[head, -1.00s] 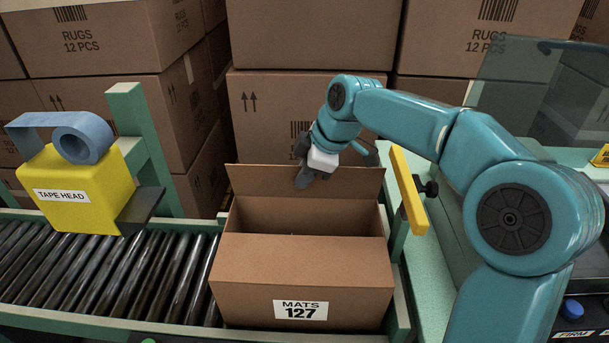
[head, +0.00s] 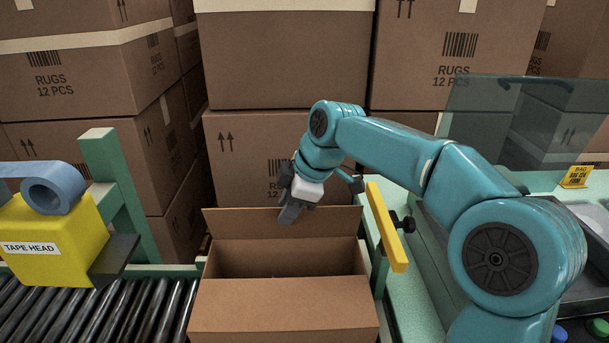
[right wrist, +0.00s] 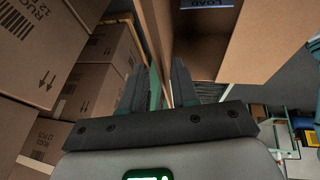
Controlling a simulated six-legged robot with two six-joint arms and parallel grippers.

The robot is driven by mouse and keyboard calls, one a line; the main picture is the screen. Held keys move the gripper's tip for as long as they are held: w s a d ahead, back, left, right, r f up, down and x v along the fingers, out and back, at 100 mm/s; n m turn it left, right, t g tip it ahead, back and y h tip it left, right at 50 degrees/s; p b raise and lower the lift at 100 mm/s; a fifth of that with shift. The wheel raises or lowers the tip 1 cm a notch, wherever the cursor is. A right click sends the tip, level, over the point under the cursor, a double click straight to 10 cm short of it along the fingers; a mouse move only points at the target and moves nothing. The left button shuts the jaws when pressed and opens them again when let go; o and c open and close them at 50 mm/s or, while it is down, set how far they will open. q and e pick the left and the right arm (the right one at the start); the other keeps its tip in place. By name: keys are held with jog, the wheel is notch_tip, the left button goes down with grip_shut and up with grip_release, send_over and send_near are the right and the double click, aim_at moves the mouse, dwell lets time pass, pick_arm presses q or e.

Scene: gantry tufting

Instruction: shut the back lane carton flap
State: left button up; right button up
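The open brown carton (head: 285,310) stands on the conveyor, with its dark inside visible. Its back flap (head: 235,222) stands up along the far edge. My right gripper (head: 288,214) points down at the flap's top edge and covers part of it; I cannot tell whether they touch. In the right wrist view, the two dark fingers of the right gripper (right wrist: 158,85) are apart, with nothing clearly held between them. The carton also shows in that view, at the upper right (right wrist: 248,45). My left gripper is not in view.
The yellow tape head (head: 55,225) stands left of the carton above the rollers (head: 70,315). A yellow bar (head: 386,228) stands close by the carton's right side. Stacked rug cartons (head: 285,60) fill the back. A clear panel (head: 530,120) is at the right.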

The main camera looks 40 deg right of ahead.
jog(key=p+v, duration=0.2)
jog(key=v, duration=1.1)
